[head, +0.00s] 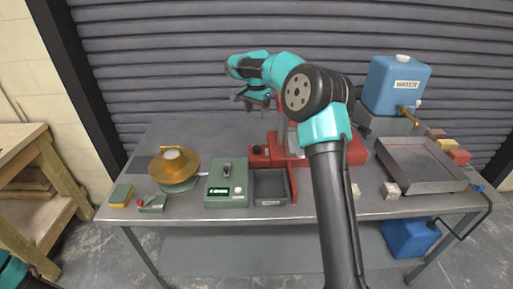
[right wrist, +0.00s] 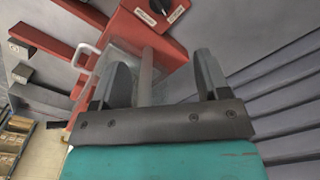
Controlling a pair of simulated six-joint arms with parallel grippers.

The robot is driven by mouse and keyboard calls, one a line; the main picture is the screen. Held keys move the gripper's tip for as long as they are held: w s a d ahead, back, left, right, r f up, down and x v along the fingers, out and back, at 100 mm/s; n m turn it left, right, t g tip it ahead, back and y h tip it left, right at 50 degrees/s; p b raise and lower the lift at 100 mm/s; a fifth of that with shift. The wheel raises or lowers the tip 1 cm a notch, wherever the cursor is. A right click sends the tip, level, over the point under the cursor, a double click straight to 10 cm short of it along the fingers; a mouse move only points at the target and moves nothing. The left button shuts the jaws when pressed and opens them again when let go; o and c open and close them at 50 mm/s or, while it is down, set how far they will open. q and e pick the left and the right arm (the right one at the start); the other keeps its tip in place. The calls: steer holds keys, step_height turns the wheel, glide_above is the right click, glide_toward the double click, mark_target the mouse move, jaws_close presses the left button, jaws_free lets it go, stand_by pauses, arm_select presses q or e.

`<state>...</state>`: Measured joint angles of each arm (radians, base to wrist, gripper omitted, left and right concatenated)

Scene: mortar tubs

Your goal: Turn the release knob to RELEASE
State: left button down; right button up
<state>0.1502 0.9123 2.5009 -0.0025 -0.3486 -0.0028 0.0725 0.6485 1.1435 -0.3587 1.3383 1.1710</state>
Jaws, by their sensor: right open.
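A black knob (right wrist: 158,6) sits on a red housing (right wrist: 130,36) at the top of the right wrist view. Two small pale labels lie beside it; I cannot read them or tell which one the knob points to. The red machine (head: 356,152) stands at the back middle of the table in the head view, its upper part mostly hidden by my right arm. My right gripper (head: 254,101) is open and empty above the table. Its two fingers also show in the right wrist view (right wrist: 161,78), apart from the knob. My left gripper is out of view.
A green scale (head: 228,194) and a dark tray (head: 271,188) stand in front of the machine. A brass-coloured bowl (head: 190,166) is at left. A blue water container (head: 390,86) and a grey tray (head: 390,153) are at right. The back left tabletop is clear.

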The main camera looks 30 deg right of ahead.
mark_target(257, 146)
step_height(257, 146, down, 18)
steer(key=shift+r, duration=0.25)
stand_by(0.7)
steer(key=shift+c, duration=0.5)
steer(key=c, duration=0.8)
